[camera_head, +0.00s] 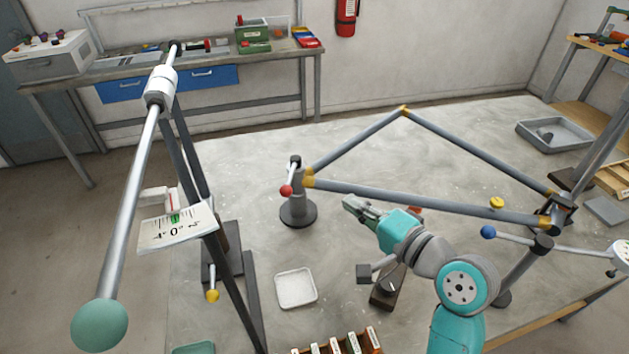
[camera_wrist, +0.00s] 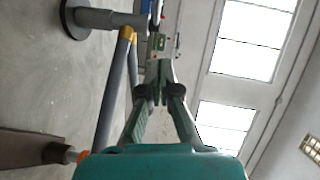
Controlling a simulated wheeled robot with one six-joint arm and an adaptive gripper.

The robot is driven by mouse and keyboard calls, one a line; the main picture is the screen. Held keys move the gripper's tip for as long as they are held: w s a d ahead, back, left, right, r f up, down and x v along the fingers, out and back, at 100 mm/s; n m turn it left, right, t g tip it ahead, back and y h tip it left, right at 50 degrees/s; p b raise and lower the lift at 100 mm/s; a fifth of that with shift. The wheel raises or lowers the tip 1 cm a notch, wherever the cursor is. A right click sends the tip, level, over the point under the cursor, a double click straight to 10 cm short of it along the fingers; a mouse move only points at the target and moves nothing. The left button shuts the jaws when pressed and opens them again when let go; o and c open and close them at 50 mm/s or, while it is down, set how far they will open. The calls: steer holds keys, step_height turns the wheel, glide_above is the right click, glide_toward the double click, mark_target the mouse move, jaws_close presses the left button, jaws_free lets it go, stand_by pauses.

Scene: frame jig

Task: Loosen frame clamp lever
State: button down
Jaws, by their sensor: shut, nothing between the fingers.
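The bicycle-like frame of grey tubes with yellow joints (camera_head: 410,196) lies across the jig on the table. At its left corner a post on a round dark base (camera_head: 298,212) carries a lever with a red knob (camera_head: 286,190). A lever with a blue knob (camera_head: 488,232) is at the right post. A lever with a yellow knob (camera_head: 212,296) hangs at the left stand. I cannot tell which is the frame clamp lever. My gripper (camera_head: 348,202) is shut and empty, right of the red-knob post and apart from it. In the wrist view its fingers (camera_wrist: 159,72) meet; the post's base (camera_wrist: 72,18) is upper left.
A white tray (camera_head: 295,288) and a labelled rack (camera_head: 340,345) are in front. A grey bin (camera_head: 555,134) is at the right. The table behind the frame is clear.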

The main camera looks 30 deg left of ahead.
glide_toward(292, 177)
steer(key=w+a, duration=0.2)
steer(key=w, duration=0.2)
steer(key=a, duration=0.1)
steer(key=s+a, duration=0.1)
steer(key=shift+s+a+f, duration=0.35)
steer(key=shift+a, duration=0.05)
steer(key=shift+s+a+f, duration=0.1)
steer(key=shift+s+a, duration=0.1)
steer(key=shift+a, duration=0.25)
steer(key=shift+s+a, duration=0.1)
steer(key=shift+s, duration=0.05)
